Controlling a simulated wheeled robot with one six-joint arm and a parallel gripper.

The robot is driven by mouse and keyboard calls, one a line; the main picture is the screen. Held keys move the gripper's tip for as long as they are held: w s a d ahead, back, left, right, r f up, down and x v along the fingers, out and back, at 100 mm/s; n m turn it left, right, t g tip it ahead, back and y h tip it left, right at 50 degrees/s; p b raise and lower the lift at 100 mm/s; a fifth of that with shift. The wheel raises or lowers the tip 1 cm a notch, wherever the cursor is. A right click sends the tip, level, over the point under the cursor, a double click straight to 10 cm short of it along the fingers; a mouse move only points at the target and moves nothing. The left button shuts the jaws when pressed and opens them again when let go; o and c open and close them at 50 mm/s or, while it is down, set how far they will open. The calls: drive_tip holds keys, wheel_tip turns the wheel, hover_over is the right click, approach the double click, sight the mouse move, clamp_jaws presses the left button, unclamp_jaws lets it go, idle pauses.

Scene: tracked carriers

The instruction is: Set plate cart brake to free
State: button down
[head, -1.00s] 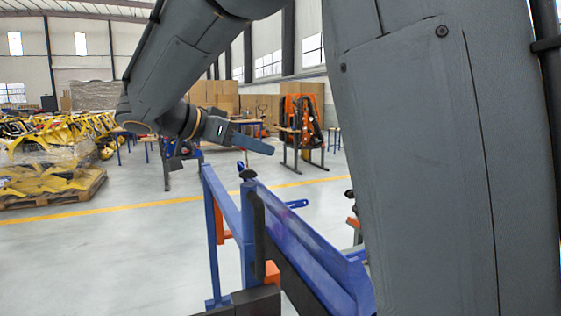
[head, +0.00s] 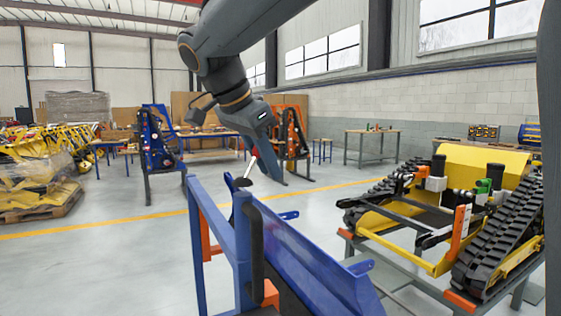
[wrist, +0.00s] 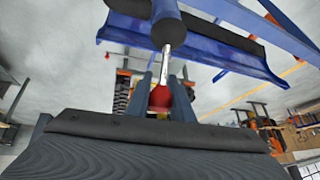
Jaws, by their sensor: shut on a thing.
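The plate cart (head: 240,225) is a blue frame with a long blue side rail in the head view's lower middle. Its brake lever has a black pivot (head: 243,182), a thin silver shaft (wrist: 165,64) and a red knob (wrist: 159,97). In the head view the lever leans up and right from the pivot. My gripper (head: 265,165) points downward at the lever's upper end. In the wrist view my gripper (wrist: 161,101) is shut on the red knob, with a finger on each side. The fingers partly hide the knob in the head view.
A yellow tracked carrier (head: 484,160) sits on a stand to the right of the cart. Blue and orange stands (head: 158,155) are behind it. A pallet with wrapped yellow parts (head: 35,185) is at the left. Floor left of the cart is clear.

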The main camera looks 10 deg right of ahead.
idle(0.4)
drive_tip(key=c, duration=1.6)
unclamp_jaws()
drive_tip(key=shift+o, duration=0.2)
drive_tip(key=v, duration=0.7)
drive_tip(key=shift+r, duration=0.3)
drive_tip(key=shift+s+a, duration=0.15)
